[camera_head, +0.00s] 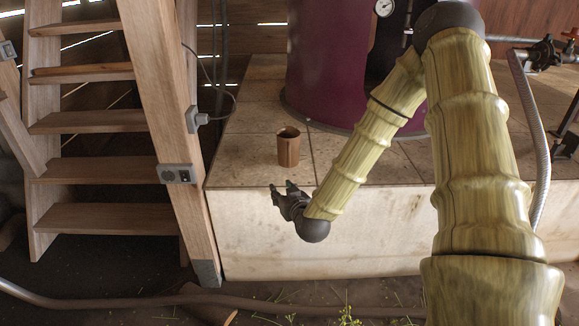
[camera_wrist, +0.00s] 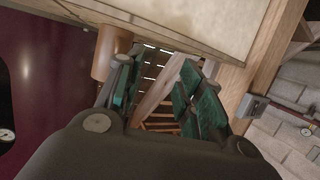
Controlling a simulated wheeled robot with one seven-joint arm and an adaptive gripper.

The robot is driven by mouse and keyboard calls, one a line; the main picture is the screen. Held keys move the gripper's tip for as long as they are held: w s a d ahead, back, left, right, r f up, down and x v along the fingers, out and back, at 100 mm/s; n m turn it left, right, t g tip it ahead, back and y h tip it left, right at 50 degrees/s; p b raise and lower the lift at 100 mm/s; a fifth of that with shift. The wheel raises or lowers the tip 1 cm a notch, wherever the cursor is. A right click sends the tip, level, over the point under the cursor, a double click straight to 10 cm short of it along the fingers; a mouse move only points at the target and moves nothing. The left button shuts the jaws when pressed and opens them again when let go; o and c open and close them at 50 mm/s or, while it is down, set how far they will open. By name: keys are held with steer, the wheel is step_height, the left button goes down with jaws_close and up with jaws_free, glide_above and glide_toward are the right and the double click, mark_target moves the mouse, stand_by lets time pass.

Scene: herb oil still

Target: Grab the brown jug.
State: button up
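The brown jug (camera_head: 288,149) stands upright on the tiled top of the pale block, near its front edge. My gripper (camera_head: 283,188) is in front of the block's front edge, just nearer the camera than the jug and apart from it in the head view. In the wrist view the two green-padded fingers (camera_wrist: 157,66) are spread, with nothing between them.
The tiled block (camera_head: 248,150) also carries a large purple still (camera_head: 330,70) behind the jug. A wooden stair (camera_head: 95,165) with a socket box (camera_head: 176,174) on its post stands left. A hose (camera_head: 100,301) lies on the floor in front.

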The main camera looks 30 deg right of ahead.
mark_target(289, 165)
steer(key=w+d+t+h+b, duration=0.1)
steer(key=w+d+b, duration=0.1)
steer(key=d+b, duration=0.1)
steer(key=w+d+r+m+h+b, duration=0.1)
steer(key=w+d+b, duration=0.2)
steer(key=w+d+t+h+b, duration=0.1)
steer(key=w+d+b, duration=0.1)
steer(key=d+b, duration=0.1)
steer(key=shift+w+d+r+m+t, duration=0.2)
steer(key=shift+w+m+t, duration=0.1)
steer(key=shift+m, duration=0.1)
steer(key=b+x, duration=0.1)
steer(key=x, duration=0.1)
steer(key=b+x, duration=0.1)
steer(key=x, duration=0.1)
steer(key=shift+a+f, duration=0.15)
steer(key=shift+a, duration=0.05)
steer(key=shift+w+d+b, duration=0.2)
steer(key=shift+w+b, duration=0.15)
steer(key=shift+w, duration=0.3)
jaws_close()
